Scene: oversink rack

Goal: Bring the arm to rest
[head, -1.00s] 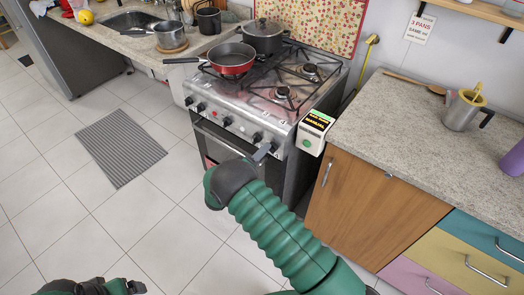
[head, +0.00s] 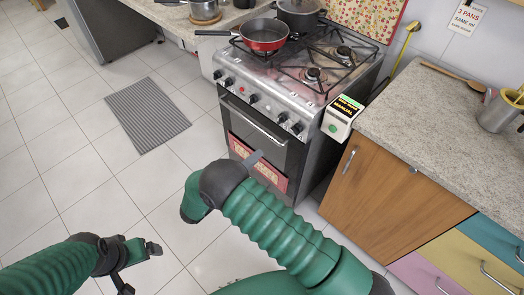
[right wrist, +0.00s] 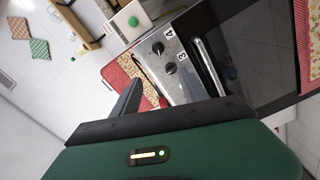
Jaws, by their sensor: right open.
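My right arm reaches up from the bottom of the head view. My left gripper (head: 140,267) is at the lower left of the head view, over the floor. Its two fingers are spread apart with nothing between them.
The stove (head: 290,95) carries a red frying pan (head: 263,36) and a dark pot (head: 298,14). A white box with a lit display (head: 342,117) sits beside it. A wooden cabinet (head: 385,195) stands right. A grey mat (head: 146,114) lies on open floor at left.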

